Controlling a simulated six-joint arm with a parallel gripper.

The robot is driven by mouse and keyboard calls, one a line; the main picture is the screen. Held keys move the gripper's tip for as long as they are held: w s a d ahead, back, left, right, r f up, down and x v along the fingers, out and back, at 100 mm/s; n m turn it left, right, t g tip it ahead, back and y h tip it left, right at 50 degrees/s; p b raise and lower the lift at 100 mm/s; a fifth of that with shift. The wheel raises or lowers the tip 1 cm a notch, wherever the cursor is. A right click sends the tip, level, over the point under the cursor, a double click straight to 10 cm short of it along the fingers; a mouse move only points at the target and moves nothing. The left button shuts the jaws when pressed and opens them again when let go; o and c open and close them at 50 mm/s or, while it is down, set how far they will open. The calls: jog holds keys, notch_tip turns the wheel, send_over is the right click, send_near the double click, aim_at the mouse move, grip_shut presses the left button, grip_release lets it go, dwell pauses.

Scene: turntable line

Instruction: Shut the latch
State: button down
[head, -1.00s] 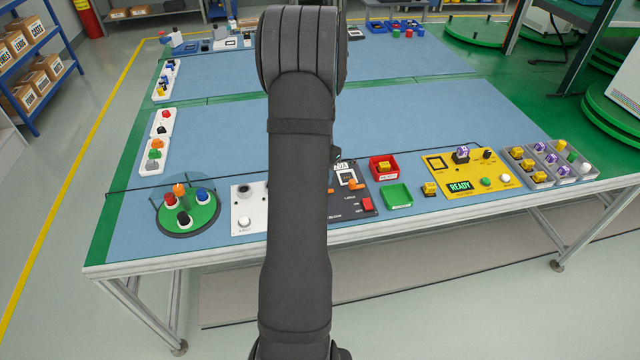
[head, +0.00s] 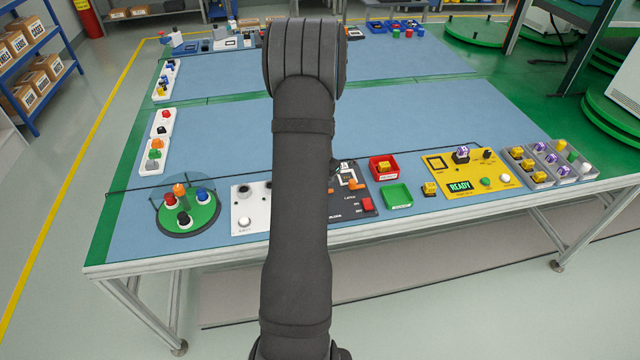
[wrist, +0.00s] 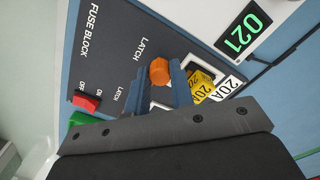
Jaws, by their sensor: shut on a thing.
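The dark fuse block panel (wrist: 120,50) fills the middle of the wrist view, with "LATCH" printed on it. An orange latch knob (wrist: 159,70) stands beside that print. My gripper (wrist: 169,84) has its blue fingers down at the knob and is shut on it. A yellow 20A fuse (wrist: 200,84) sits just right of the fingers. In the head view my arm covers the left part of the fuse block (head: 364,210) and most of my gripper. An orange handle (head: 357,185) shows near the panel's right side. Whether the latch is fully down cannot be told.
A red OFF/ON switch (wrist: 87,102) stands on the panel's left in the wrist view. A red tray (head: 384,175) and a green tray (head: 397,195) stand right of the panel. A white panel (head: 244,220) and a round green turntable (head: 203,217) lie left.

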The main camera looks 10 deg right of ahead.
jog(key=shift+n, duration=0.3)
jog(key=n, duration=0.3)
jog(key=shift+n, duration=0.3)
jog(key=n, duration=0.4)
jog(key=shift+n, duration=0.3)
jog(key=n, duration=0.4)
jog(key=shift+n, duration=2.5)
jog(key=c, duration=1.3)
grip_release()
jog(key=shift+o, duration=0.2)
